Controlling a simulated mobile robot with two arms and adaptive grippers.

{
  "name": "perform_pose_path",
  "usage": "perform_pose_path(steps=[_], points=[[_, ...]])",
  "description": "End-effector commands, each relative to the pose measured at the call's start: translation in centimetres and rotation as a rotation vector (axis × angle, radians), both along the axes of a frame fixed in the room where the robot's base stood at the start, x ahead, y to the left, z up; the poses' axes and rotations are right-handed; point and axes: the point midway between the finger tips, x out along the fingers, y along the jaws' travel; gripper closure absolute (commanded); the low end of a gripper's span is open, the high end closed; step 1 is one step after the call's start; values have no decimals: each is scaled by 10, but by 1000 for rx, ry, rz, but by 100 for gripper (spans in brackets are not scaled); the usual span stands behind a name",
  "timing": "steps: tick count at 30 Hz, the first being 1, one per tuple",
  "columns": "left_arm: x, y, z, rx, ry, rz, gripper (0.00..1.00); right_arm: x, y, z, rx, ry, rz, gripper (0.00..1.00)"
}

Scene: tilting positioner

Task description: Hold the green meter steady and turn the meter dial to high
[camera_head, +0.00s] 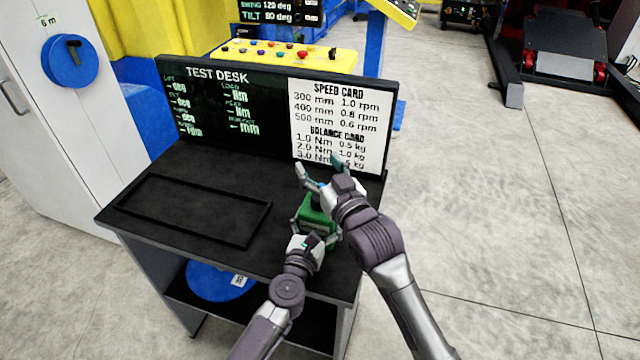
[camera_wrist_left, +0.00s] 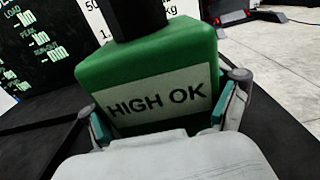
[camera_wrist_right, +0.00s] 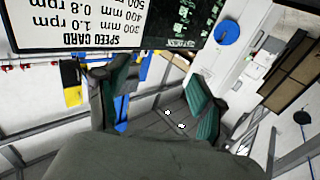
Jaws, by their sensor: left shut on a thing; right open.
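The green meter (camera_head: 317,215) stands at the right end of the desk top. In the left wrist view the meter (camera_wrist_left: 150,70) is a green block with a pale label reading "HIGH OK". The black meter dial (camera_wrist_left: 138,16) is on its top, cut off by the picture's upper edge. My left gripper (camera_head: 315,238) is shut on the meter from the front, a finger at each side. My right gripper (camera_head: 318,178) is open above the meter. Its fingers also show in the right wrist view (camera_wrist_right: 155,98), with nothing between them; the meter is not seen there.
The black test desk (camera_head: 165,165) has a back panel with readouts and a speed and balance card (camera_head: 340,120) close behind my right gripper. An empty rimmed frame (camera_head: 190,210) lies on the left of the top. A yellow control box (camera_head: 285,55) stands behind.

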Motion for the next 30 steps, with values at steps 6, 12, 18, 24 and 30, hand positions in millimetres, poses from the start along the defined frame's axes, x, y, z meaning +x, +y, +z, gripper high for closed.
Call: perform_pose_path(steps=[6, 12, 18, 24, 30], points=[[0, 1, -1, 1, 2, 3, 63, 0, 0, 16, 0, 0, 0, 32], [0, 1, -1, 0, 1, 3, 63, 0, 0, 16, 0, 0, 0, 32], [0, 1, -1, 0, 1, 3, 63, 2, 4, 18, 1, -19, 15, 32], [0, 1, -1, 0, 1, 2, 63, 16, 24, 21, 26, -134, 135, 32], [0, 1, 0, 0, 1, 2, 63, 24, 26, 3, 52, -235, 355, 32]])
